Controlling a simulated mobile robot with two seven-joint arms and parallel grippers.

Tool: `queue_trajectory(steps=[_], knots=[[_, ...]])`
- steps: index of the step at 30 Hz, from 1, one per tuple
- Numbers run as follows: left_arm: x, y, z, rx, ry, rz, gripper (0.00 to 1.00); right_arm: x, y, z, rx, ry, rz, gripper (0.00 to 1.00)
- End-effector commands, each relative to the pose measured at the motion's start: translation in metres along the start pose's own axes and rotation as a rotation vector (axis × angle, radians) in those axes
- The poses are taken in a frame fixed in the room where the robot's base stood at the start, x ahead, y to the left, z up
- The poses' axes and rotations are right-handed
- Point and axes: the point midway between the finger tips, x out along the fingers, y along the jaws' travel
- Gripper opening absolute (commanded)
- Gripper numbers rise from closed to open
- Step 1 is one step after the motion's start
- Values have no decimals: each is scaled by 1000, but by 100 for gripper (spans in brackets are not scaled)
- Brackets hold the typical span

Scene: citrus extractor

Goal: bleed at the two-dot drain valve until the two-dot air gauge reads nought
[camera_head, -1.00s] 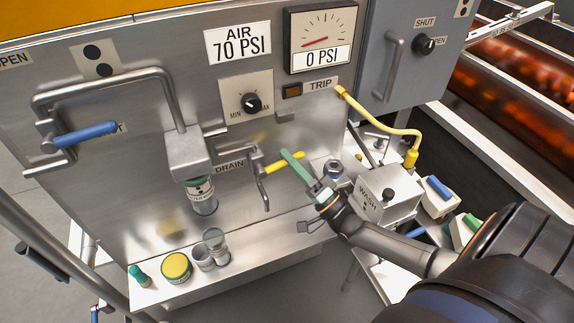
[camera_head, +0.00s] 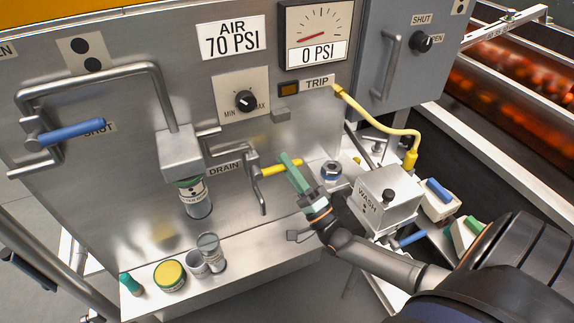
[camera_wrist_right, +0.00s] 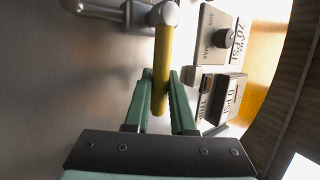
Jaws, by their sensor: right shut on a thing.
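My right gripper (camera_head: 288,164) has green fingers and is shut on this handle. In the right wrist view the yellow handle (camera_wrist_right: 161,70) stands between the two fingers (camera_wrist_right: 160,100). A two-dot plate (camera_head: 86,54) is on the panel at upper left. The gauge (camera_head: 316,35) has its red needle low at the left and its display reads 0 PSI. The sign left of it (camera_head: 231,37) reads AIR 70 PSI. My left gripper is not in view.
A blue-handled valve (camera_head: 70,131) is by a SHUT label at left. A dial (camera_head: 244,101) and TRIP button (camera_head: 289,89) sit above the drain. A white WASH box (camera_head: 386,200) and yellow hose (camera_head: 375,123) are right of my gripper. Jars (camera_head: 171,275) stand on the ledge.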

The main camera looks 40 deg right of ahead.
Motion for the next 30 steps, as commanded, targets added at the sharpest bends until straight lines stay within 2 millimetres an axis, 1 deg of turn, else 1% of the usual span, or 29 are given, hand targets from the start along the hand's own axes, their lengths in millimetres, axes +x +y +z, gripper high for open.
queue_trajectory(steps=[1,8,15,18,20,23,30], knots=[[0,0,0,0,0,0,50,-1,1,0,4,1,3,27],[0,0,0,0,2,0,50,-1,1,0,2,0,3,52],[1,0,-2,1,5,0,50,-1,0,0,1,0,2,53],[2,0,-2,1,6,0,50,-5,1,0,1,-1,4,53],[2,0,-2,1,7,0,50,-11,2,0,1,-1,5,53],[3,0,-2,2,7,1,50,-28,2,0,1,-1,7,53],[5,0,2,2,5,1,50,-82,2,1,1,-2,8,53]])
